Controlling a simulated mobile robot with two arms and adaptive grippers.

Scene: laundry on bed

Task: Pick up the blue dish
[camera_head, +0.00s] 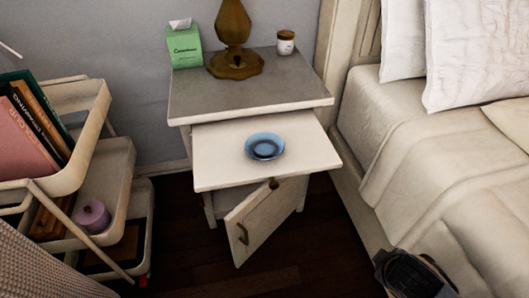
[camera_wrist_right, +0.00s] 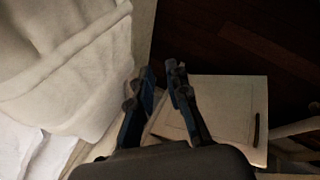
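The blue dish (camera_head: 265,146) is a small round dish. It rests on the pulled-out white shelf (camera_head: 215,168) of the nightstand in the head view, near the middle of the shelf. My right gripper (camera_head: 418,275) is at the lower right of the head view, by the bed's side, well apart from the dish. In the right wrist view the two fingers of my right gripper (camera_wrist_right: 160,72) show a gap between their tips, with nothing held. The dish is not visible in that view. My left gripper is not in view.
A lamp (camera_head: 234,40), a green tissue box (camera_head: 184,47) and a small jar (camera_head: 285,43) stand on the nightstand top. Its cabinet door (camera_head: 262,222) hangs open below the shelf. The bed (camera_head: 430,150) is at right, a shelf cart (camera_head: 100,105) at left.

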